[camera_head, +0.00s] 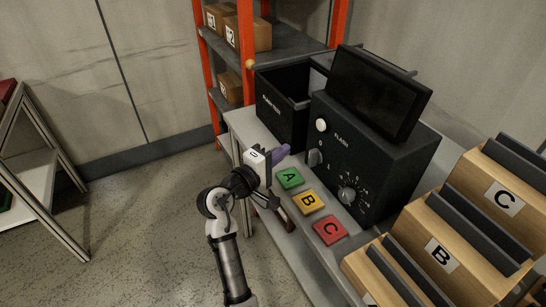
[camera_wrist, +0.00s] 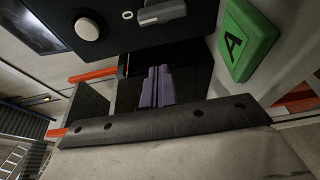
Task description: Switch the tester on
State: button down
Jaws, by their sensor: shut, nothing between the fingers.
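The tester (camera_head: 370,150) is a black box with a dark screen (camera_head: 380,90) tilted on top, standing on the grey bench. Its front has a white round button (camera_head: 321,125), a grey switch knob (camera_head: 314,158) marked 0, and a lower dial (camera_head: 347,195). My gripper (camera_head: 284,152) has purple fingers, shut and empty, a little left of the switch knob and apart from it. In the wrist view the fingers (camera_wrist: 158,86) are together, below the switch knob (camera_wrist: 162,12) and the white button (camera_wrist: 88,28). The screen looks dark in the head view.
Green A (camera_head: 289,178), yellow B (camera_head: 307,202) and red C (camera_head: 330,230) tiles lie on the bench before the tester. An open black bin (camera_head: 283,118) stands left of it. Wooden lettered racks (camera_head: 450,240) crowd the right. An orange-post shelf (camera_head: 247,60) stands behind.

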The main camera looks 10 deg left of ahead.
aim_at(314, 158)
jog(key=p+x, duration=0.1)
jog(key=x, duration=0.3)
jog(key=shift+r, duration=0.15)
jog(key=shift+s+d+p, duration=0.45)
jog(key=shift+s+d, duration=0.5)
jog(key=shift+s, duration=0.05)
jog(key=shift+s+d, duration=0.35)
jog(key=shift+s, duration=0.05)
